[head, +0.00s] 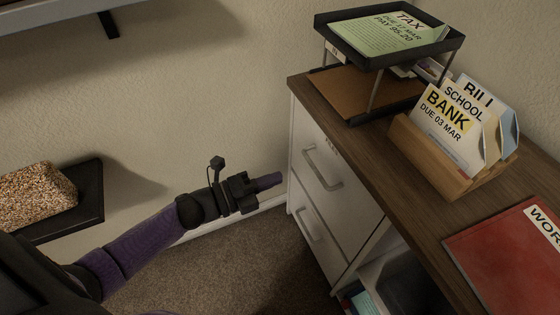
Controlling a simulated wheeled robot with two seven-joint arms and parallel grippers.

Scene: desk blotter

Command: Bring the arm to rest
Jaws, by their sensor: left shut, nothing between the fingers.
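My left arm comes in from the lower left, with purple and black links. My left gripper (268,181) points right, just left of the white drawer cabinet (335,195) under the desk. It is shut and nothing shows between its fingers. It hangs over the carpet, below the desktop's height in the picture, and looks apart from the drawer handles. My right gripper is not in view.
The wooden desk (400,190) bears a two-level black tray (440,52) with papers, a wooden letter holder (440,170) with labelled envelopes, and a red folder (505,265). A dark wall shelf (88,205) holds a speckled block (35,190). Carpet (230,270) is clear.

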